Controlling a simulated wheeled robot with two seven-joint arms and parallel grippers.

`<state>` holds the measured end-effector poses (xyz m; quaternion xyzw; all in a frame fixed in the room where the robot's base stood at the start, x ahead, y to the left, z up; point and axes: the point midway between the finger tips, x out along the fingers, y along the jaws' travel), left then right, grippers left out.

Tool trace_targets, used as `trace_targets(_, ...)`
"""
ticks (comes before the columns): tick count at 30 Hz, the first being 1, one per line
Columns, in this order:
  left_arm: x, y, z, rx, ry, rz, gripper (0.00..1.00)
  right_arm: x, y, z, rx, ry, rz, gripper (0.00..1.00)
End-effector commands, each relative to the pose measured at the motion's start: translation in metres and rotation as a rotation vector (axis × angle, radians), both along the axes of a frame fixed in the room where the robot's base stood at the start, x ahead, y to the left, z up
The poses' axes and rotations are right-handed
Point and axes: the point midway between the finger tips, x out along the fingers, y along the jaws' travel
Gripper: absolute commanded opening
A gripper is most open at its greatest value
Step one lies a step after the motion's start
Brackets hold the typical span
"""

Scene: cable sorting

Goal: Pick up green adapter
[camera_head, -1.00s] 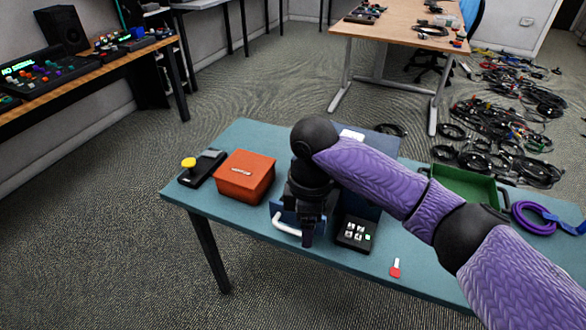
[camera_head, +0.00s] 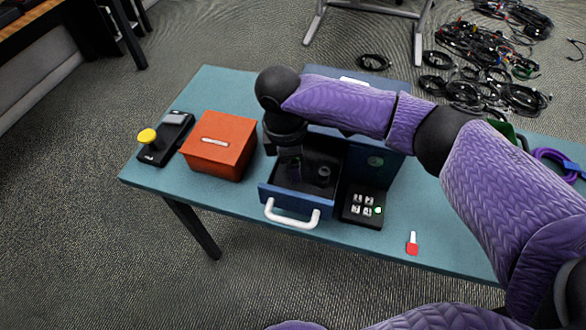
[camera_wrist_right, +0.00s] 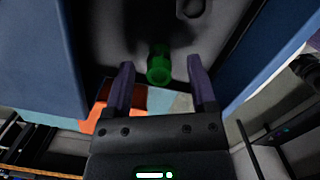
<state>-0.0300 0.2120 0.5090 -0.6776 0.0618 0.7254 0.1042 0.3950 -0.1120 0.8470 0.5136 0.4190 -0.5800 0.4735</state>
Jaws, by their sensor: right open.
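The green adapter (camera_wrist_right: 158,68) stands in the dark interior of an open blue drawer (camera_head: 290,201), between the spread fingers of my right gripper (camera_wrist_right: 161,76) in the wrist view. Space shows on both sides of it, so the fingers are not closed on it. In the head view my right gripper (camera_head: 292,163) reaches down into the drawer and mostly hides the adapter. A dark cylindrical piece (camera_head: 323,176) sits to its right in the drawer. My left gripper is out of view.
The drawer's white handle (camera_head: 292,217) faces the table's front edge. A red-and-white tag (camera_head: 412,244) lies near the front edge. Drawer walls closely surround my gripper.

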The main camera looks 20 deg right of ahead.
Motion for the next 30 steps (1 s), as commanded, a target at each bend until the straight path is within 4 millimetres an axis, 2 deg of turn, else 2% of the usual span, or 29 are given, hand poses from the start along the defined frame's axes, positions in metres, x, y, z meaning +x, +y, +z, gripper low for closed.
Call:
trace_targets(1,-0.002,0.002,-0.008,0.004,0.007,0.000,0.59,0.000,-0.001,-0.014,-0.001,0.003,0.000,0.72)
trace_targets(2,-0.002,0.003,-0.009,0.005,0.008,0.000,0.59,0.000,-0.002,-0.017,-0.001,0.001,0.000,0.72)
trace_targets(8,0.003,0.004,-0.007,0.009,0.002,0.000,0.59,0.000,-0.002,-0.013,0.000,-0.002,0.000,0.70)
trace_targets(18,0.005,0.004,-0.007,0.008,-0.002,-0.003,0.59,0.000,-0.002,-0.013,0.000,-0.001,0.001,0.00)
trace_targets(27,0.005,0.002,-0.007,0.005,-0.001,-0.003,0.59,0.000,-0.002,-0.013,0.000,-0.001,0.001,0.00)
trace_targets(30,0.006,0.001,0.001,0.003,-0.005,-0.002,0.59,0.000,-0.002,0.001,0.000,-0.003,0.000,0.00)
